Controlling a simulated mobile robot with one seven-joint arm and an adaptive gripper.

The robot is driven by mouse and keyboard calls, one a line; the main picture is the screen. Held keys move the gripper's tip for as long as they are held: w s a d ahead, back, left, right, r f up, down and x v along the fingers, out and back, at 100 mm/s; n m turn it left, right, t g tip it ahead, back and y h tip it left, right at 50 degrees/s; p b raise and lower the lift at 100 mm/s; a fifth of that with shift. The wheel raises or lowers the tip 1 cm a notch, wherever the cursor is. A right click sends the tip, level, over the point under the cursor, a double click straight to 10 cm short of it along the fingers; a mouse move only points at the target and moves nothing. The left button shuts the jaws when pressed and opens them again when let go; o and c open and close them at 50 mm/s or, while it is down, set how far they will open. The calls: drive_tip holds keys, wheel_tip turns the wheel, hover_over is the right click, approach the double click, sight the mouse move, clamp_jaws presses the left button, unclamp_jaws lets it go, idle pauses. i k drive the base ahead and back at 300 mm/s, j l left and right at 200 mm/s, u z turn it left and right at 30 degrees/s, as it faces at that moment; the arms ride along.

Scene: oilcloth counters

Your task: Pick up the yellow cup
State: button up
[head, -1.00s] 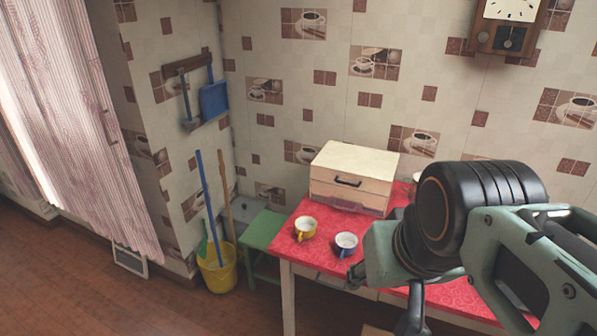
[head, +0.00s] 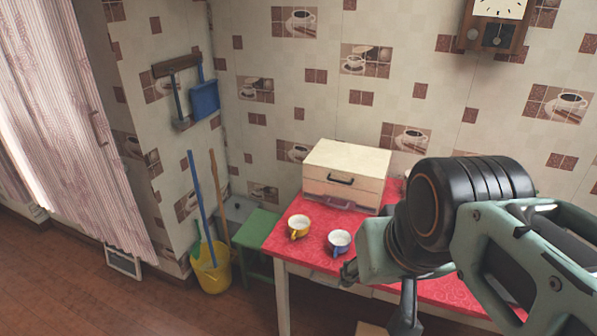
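The yellow cup (head: 295,233) has a white inside and stands upright on the red-covered table (head: 283,242), near its left front corner. A blue cup (head: 339,243) with a white inside stands just to its right. My gripper (head: 377,297) is at the right of the yellow cup in the picture, in front of the table. Its two fingers show apart, with nothing seen between them. The arm hides much of the table's right part.
A cream box with drawers (head: 348,162) stands behind the cups. A green stool (head: 256,232) and a yellow bucket (head: 214,277) with long handles in it are left of the table. The wooden floor at the left front is clear.

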sight(298, 225)
drive_tip(key=j, duration=1.1)
drive_tip(key=i+j, duration=0.25)
drive_tip(key=i, duration=0.2)
drive_tip(key=i+j+u, duration=0.15)
drive_tip(key=i, duration=0.25)
drive_tip(key=i+l, duration=0.15)
drive_tip(key=i, duration=0.2)
drive_tip(key=i+l, duration=0.1)
drive_tip(key=i, duration=0.25)
drive_tip(key=u, duration=0.05)
